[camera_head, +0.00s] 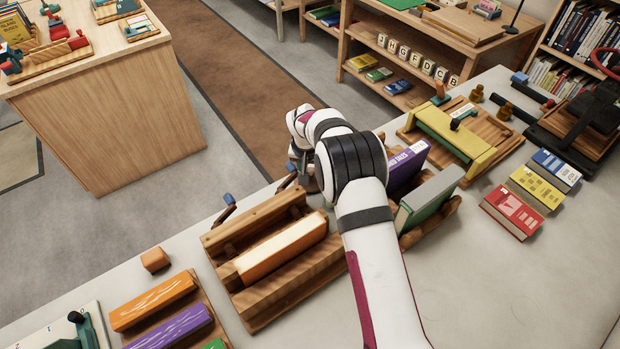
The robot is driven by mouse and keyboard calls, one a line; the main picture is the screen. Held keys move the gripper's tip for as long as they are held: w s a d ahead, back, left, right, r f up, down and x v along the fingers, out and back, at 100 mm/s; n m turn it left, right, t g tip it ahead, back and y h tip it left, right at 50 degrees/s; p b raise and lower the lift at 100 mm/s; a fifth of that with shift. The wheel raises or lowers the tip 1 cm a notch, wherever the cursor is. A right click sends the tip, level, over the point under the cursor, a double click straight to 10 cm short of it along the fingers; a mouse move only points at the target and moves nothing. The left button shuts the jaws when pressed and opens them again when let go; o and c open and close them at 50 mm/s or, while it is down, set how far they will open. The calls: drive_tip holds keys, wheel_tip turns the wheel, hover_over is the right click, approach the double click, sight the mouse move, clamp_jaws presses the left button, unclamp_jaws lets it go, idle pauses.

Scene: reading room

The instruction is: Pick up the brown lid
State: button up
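No thing that I can clearly tell as a brown lid shows. A small orange-brown block (155,260) sits alone on the pale table at the left; I cannot tell whether it is a lid. My arm reaches up from the lower right across the middle of the table. My gripper (305,180) is mostly hidden by the wrist, near the table's far edge, behind a wooden rack (275,310). Its fingers are too hidden to tell whether they are open or shut, or hold anything.
The rack holds an orange, white-topped book. A purple book (407,165) and a grey-topped green book (430,198) stand right of my arm. A yellow-and-green press (455,130) is farther right. Red (512,212), yellow and blue books lie at the right. The right front table is clear.

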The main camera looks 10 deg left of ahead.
drive_tip(key=shift+c, duration=0.4)
clamp_jaws()
drive_tip(key=shift+r, duration=0.15)
